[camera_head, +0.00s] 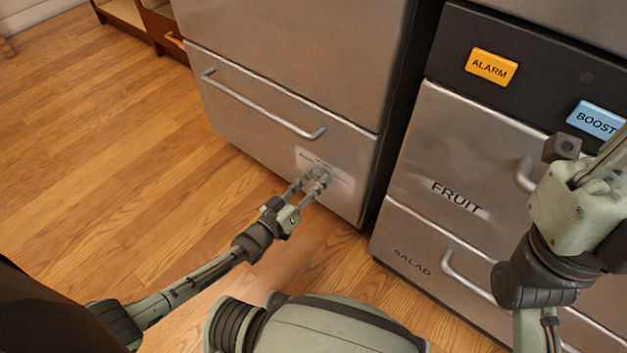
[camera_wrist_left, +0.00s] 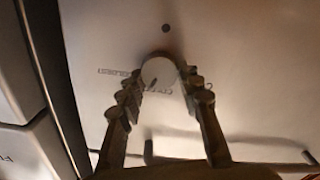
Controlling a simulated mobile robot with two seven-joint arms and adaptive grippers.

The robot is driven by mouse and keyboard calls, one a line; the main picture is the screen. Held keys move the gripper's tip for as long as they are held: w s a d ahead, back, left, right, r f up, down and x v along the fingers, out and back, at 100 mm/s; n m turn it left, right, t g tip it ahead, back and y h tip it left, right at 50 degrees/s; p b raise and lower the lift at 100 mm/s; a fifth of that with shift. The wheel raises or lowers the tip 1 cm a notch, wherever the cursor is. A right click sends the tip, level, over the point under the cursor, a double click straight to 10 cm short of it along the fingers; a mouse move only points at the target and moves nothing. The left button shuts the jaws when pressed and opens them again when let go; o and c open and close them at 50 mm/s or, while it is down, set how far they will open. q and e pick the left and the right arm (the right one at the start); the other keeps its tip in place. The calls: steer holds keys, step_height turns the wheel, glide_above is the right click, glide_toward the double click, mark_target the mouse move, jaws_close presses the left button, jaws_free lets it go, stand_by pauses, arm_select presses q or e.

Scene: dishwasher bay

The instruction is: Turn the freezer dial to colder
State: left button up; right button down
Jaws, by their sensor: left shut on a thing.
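The freezer dial (camera_wrist_left: 159,73) is a small round pale knob with a dark pointer mark, on a light label plate with lettering too blurred to read fully. In the head view the dial (camera_head: 321,175) is at the lower right of the steel freezer drawer front (camera_head: 270,128), partly hidden by my fingers. My left gripper (camera_head: 312,181) reaches it from the left and is shut on the dial, with one finger on each side; the fingers also show in the left wrist view (camera_wrist_left: 160,88). My right gripper's fingertips are not clearly seen; its wrist is at the right edge.
A long bar handle (camera_head: 262,108) crosses the freezer drawer above the dial. To the right stands a unit with FRUIT (camera_head: 458,198) and SALAD (camera_head: 412,262) drawers, an orange ALARM button (camera_head: 491,67) and a blue BOOST button (camera_head: 597,120). Wooden floor (camera_head: 110,170) at left is clear.

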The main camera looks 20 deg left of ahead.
mark_target(324, 146)
arm_select(q)
steer(key=shift+w+n, duration=0.1)
steer(key=shift+n, duration=2.1)
steer(key=o, duration=1.2)
steer(key=shift+c, duration=0.2)
step_height(324, 146, up, 10)
steer(key=shift+f, duration=0.1)
